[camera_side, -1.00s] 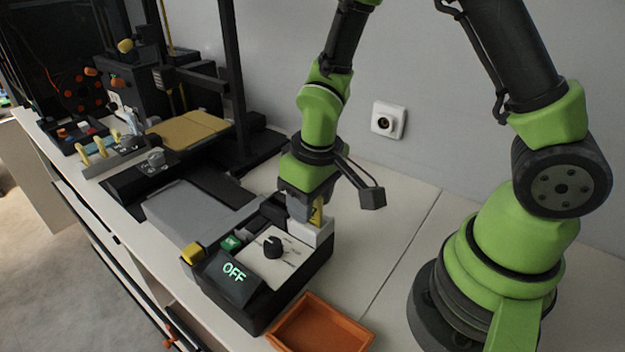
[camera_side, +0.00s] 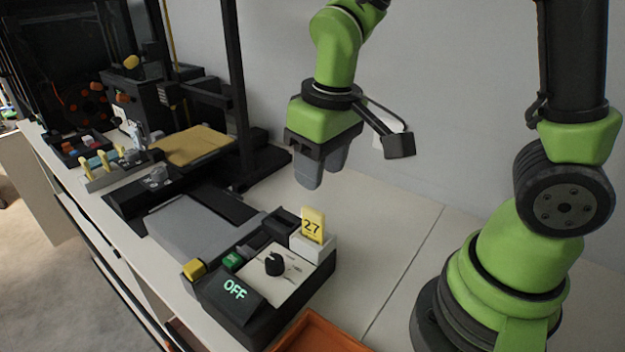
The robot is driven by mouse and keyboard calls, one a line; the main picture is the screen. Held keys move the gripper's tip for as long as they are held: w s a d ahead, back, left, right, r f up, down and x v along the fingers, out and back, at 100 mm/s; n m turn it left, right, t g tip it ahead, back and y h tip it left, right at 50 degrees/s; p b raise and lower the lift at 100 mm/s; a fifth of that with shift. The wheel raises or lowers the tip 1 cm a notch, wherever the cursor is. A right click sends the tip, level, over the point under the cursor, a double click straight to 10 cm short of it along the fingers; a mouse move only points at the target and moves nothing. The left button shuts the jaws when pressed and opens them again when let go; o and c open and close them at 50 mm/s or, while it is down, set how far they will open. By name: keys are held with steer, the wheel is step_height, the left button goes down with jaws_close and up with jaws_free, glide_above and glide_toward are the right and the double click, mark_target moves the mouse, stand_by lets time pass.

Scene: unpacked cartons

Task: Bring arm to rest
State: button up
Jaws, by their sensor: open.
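My gripper (camera_side: 322,172) hangs in the air above the table, up and slightly right of the black control box. Its grey fingers point down, with nothing visible between them. It is open and apart from everything below. The control box (camera_side: 225,312) has a dark knob, a green button, a yellow button and a display reading "OFF". A yellow tag marked "27" (camera_side: 313,225) stands upright in the white holder (camera_side: 318,249) at the box's back right corner.
An orange tray (camera_side: 318,332) lies at the front edge of the picture, right of the box. A black frame machine with a tan plate (camera_side: 192,146) stands at the back left. A grey plate (camera_side: 193,228) lies beside the box.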

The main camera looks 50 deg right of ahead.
steer(key=s+d+r+m+t+y, duration=0.1)
steer(key=s+r+t, duration=0.4)
steer(key=s+r, duration=0.5)
steer(key=r+m+y, duration=0.1)
steer(key=m, duration=0.1)
steer(key=shift+m, duration=0.4)
steer(key=shift+s, duration=0.1)
